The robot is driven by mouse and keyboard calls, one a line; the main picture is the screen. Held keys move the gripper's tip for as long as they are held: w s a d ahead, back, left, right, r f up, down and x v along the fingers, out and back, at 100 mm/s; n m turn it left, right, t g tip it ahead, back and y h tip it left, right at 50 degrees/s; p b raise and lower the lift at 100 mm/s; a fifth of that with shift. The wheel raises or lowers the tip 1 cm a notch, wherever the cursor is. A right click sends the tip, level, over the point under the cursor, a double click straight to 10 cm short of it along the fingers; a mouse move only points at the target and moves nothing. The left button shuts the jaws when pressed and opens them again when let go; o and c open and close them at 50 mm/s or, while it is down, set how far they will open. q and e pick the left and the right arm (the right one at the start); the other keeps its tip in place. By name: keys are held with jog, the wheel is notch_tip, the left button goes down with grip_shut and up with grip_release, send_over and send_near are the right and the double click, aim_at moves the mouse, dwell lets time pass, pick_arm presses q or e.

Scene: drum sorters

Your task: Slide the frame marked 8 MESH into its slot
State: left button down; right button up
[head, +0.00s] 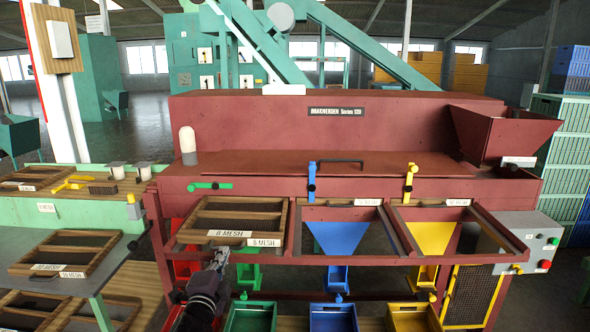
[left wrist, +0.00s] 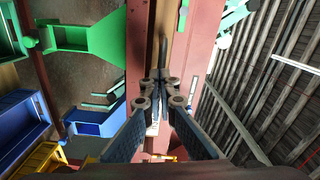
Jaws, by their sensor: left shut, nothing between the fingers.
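The wooden frame marked 8 MESH (head: 205,236) lies in the left bay of the red machine, under the green latch (head: 210,185). Its white label (head: 229,234) faces me. Its front bar sits close to the slot's front edge, beside the slot's own label (head: 264,242); I cannot tell if it is fully seated. My left gripper (head: 220,257) is shut and empty, just below and in front of the frame's front bar. In the left wrist view the closed fingers (left wrist: 163,82) point at the machine's front edge; contact is unclear. My right gripper is not in view.
The middle bay with a blue funnel (head: 338,238) and right bay with a yellow funnel (head: 431,238) have no mesh frame. Green (head: 250,318), blue (head: 333,318) and yellow bins stand below. Other wooden frames (head: 68,252) lie on the left tables. A control box (head: 528,240) is at right.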

aim_at(229, 241)
pick_arm(q)
jog(key=shift+w, duration=0.4)
jog(key=shift+w+d+f+b, duration=0.1)
jog(key=shift+w+b, duration=1.2)
jog(key=shift+w, duration=0.4)
jog(key=shift+w+d+b, duration=0.1)
jog(key=shift+w+b, duration=1.5)
jog(key=shift+w, duration=0.55)
